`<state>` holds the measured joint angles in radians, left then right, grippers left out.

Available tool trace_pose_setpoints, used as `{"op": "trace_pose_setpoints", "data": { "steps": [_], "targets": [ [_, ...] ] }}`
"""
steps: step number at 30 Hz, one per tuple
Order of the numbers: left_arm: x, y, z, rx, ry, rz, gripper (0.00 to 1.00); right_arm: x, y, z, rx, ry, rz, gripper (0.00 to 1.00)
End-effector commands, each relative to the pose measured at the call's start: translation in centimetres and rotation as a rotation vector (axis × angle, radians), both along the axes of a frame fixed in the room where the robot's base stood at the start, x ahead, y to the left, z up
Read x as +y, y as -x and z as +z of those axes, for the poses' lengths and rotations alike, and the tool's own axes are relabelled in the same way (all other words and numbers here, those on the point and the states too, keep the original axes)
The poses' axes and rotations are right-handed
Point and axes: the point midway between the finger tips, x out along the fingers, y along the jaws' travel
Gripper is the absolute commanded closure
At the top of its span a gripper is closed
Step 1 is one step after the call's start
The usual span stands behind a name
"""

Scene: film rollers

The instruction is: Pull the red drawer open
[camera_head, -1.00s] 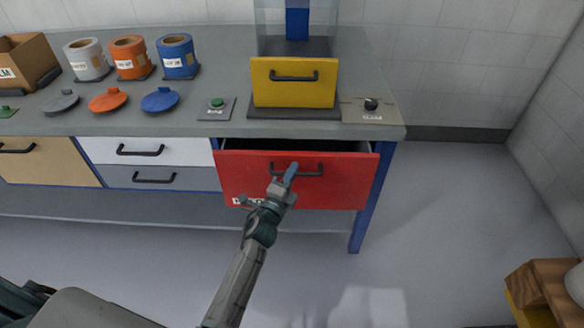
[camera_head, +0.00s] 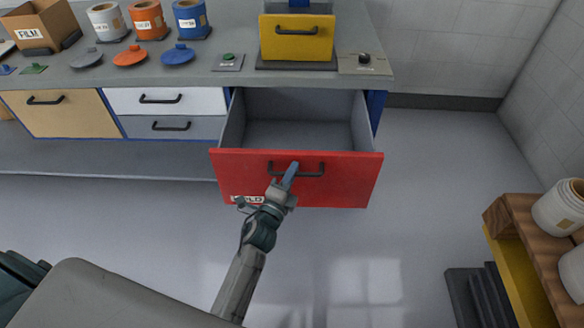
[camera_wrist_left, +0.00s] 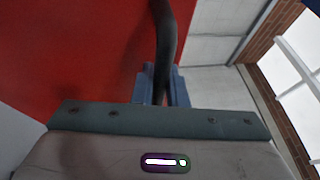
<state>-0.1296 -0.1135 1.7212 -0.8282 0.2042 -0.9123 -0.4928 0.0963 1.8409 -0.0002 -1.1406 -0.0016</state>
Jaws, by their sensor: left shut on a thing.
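The red drawer (camera_head: 340,185) is well out from the workbench, and its empty grey inside shows from above. Its dark bar handle (camera_head: 312,174) sits on the red front. A label on the drawer's lower left is partly hidden by my gripper. My right gripper is not in view.
On the workbench (camera_head: 240,55) stand a yellow drawer box (camera_head: 297,45), several labelled canisters and lids, and a FILM box (camera_head: 40,25). White and grey drawers (camera_head: 165,100) sit left of the red one.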

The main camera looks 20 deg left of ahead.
Motion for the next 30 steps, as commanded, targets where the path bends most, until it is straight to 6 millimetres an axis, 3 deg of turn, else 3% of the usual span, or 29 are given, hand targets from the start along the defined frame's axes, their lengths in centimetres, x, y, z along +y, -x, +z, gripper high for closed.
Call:
{"op": "trace_pose_setpoints", "data": {
  "steps": [11, 12, 15, 25, 29, 30],
  "targets": [
    [0.0, 0.1, 0.0, 0.0, -0.001, 0.0, 1.0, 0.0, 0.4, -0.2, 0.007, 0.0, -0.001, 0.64],
    [0.0, 0.1, 0.0, 0.0, -0.001, 0.0, 0.82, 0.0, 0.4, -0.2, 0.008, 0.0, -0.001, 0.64],
    [0.0, 0.1, 0.0, 0.0, -0.001, 0.0, 0.66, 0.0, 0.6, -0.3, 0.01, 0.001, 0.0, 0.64],
    [0.0, 0.5, -0.2, 0.001, 0.0, 0.0, 0.66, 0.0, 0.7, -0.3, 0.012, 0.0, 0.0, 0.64],
    [0.2, 2.0, -0.6, 0.002, -0.001, 0.0, 0.66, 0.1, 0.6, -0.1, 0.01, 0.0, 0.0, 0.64],
    [0.3, 2.7, -0.7, 0.003, -0.001, 0.0, 0.66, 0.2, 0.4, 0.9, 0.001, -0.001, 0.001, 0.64]
  ]
}}
